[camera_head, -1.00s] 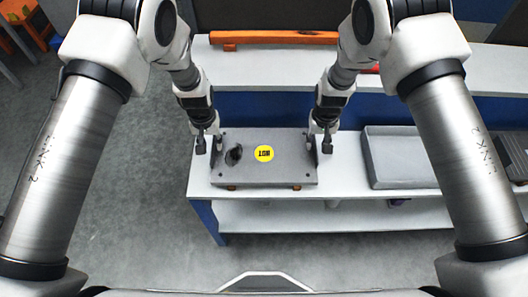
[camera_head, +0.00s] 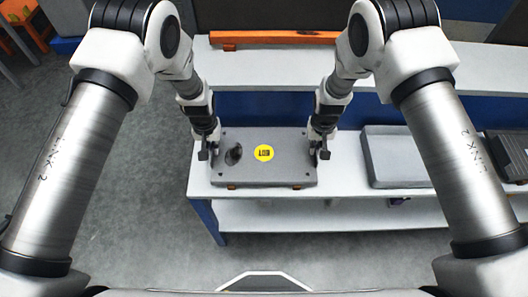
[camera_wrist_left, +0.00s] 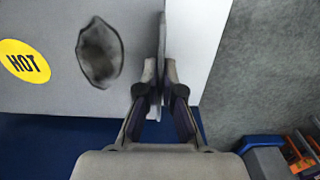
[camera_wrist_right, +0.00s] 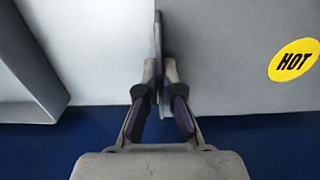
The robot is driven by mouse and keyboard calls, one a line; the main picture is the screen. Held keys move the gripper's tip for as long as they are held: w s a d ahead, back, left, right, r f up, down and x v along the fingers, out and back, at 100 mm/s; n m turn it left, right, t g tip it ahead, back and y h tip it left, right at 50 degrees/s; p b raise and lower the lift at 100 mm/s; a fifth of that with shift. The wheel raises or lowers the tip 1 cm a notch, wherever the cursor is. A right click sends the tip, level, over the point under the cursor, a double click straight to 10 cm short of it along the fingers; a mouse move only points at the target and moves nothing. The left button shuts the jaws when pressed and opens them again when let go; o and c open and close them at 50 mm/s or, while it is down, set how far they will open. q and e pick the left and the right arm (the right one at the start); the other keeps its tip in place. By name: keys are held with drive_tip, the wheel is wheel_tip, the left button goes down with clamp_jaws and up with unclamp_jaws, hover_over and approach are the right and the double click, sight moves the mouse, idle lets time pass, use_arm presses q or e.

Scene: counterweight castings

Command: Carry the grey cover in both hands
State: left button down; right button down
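The grey cover (camera_head: 285,170) is a flat plate with a round yellow HOT label (camera_head: 264,153) and a dark irregular patch (camera_head: 233,154) on its left part. It lies level over the near shelf of the workbench. My left gripper (camera_head: 208,152) is at the cover's left edge, its fingers closed on a thin upright plate there, seen in the left wrist view (camera_wrist_left: 160,72). My right gripper (camera_head: 320,152) is at the right edge, its fingers closed on a matching upright plate, seen in the right wrist view (camera_wrist_right: 159,72). The fingers partly hide both plates.
Small orange-brown pieces (camera_head: 232,187) show under the cover's front edge. A grey tray (camera_head: 392,183) stands to the right, with a dark grey box (camera_head: 508,150) beyond it. An orange bar (camera_head: 275,37) lies on the back shelf. Open floor (camera_head: 130,210) is at left.

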use_arm(q)
drive_tip(key=shift+r, duration=0.15)
use_arm(e)
drive_tip(key=shift+r, duration=0.15)
